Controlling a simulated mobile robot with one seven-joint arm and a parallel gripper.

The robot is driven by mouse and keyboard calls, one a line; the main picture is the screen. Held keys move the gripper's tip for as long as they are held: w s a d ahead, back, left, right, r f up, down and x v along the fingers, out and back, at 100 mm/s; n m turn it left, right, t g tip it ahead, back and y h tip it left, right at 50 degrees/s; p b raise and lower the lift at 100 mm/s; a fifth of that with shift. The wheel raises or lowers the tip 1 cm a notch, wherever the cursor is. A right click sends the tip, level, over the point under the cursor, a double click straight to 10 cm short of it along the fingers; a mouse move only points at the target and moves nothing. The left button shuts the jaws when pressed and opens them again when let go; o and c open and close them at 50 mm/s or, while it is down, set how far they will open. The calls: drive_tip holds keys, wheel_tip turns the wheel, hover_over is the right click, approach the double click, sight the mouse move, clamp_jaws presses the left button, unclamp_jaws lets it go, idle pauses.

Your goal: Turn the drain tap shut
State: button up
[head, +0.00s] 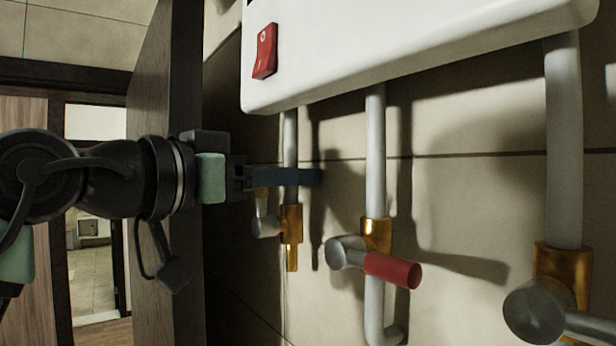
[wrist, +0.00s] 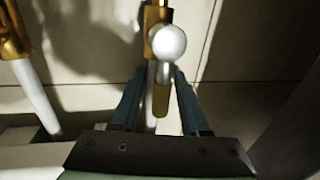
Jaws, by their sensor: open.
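The left tap has a brass body (head: 290,224) on a thin grey pipe, with a grey round knob (head: 265,224) and a short handle with a yellow-brown grip (head: 262,195) pointing up, along the pipe. Faint pale streaks show below its brass outlet; I cannot tell if they are water. My gripper (head: 316,177) is open, level with the top of that handle, its fingers partly hiding the pipe. In the wrist view the fingers (wrist: 160,73) stand on either side of the handle grip (wrist: 161,100), with gaps visible. The silver knob (wrist: 170,42) is beyond.
A middle tap with a red handle (head: 393,270) and a right tap with a grey knob (head: 534,310) stand on neighbouring pipes. A white heater box (head: 400,45) with a red switch (head: 265,50) hangs above. A dark door (head: 172,180) is close on the left.

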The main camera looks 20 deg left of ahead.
sight(345, 217)
drive_tip(key=shift+s+a+r, duration=0.1)
drive_tip(key=shift+s, duration=0.05)
clamp_jaws()
